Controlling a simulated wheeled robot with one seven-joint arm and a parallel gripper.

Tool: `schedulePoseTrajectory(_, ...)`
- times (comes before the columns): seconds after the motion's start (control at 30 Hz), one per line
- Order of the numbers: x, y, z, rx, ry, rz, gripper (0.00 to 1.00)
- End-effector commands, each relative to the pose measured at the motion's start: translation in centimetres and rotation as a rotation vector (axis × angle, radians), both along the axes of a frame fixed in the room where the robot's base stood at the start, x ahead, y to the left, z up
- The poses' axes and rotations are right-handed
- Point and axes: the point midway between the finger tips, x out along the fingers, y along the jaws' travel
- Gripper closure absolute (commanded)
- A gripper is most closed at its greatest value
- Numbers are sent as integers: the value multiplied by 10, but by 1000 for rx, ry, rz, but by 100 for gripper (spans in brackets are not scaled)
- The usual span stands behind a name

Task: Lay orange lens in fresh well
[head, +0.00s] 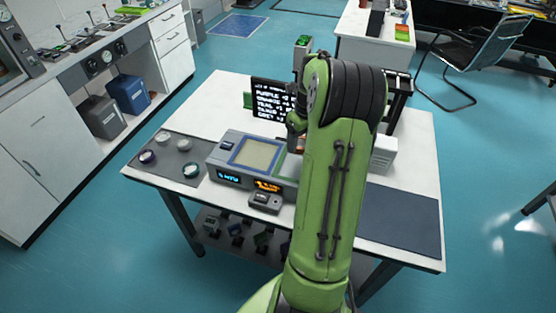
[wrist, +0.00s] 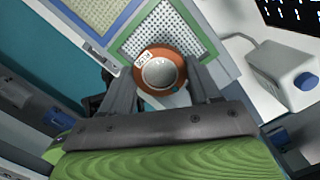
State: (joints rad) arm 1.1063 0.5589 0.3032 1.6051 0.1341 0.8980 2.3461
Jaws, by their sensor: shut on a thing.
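The orange lens (wrist: 177,56) is a round piece with an orange rim, a pale glassy centre and a small white label. In the wrist view it sits between the two fingers of my gripper (wrist: 162,80), which is shut on it. Below the lens lies a perforated well with a green frame (wrist: 128,37), partly covered by the lens. Beside it is a second well with a blue frame (wrist: 74,10). In the head view the blue-framed well (head: 255,154) shows on the grey device, while my arm hides the lens, the gripper and most of the green-framed well.
A dark mat (head: 178,155) at the table's left holds several other lenses. A screen (head: 272,98) with text stands behind the grey device (head: 228,141). A white box (wrist: 283,75) with a blue knob stands right of the wells. A dark blue mat (head: 400,218) at right looks clear.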

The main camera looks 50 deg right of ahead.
Motion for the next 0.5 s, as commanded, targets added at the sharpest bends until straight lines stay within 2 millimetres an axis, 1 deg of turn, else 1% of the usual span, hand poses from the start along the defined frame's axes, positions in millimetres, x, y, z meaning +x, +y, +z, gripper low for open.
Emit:
schedulePoseTrajectory(0.07, -1, 0, -14, 6, 3, -19, 75)
schedulePoseTrajectory(0.1, -1, 0, -25, 7, 4, -19, 75)
schedulePoseTrajectory(0.2, -1, 0, -49, 7, 4, -16, 75)
schedulePoseTrajectory(0.37, -1, 0, -70, 5, 2, -15, 75)
schedulePoseTrajectory(0.5, -1, 0, -96, 6, 3, -13, 75)
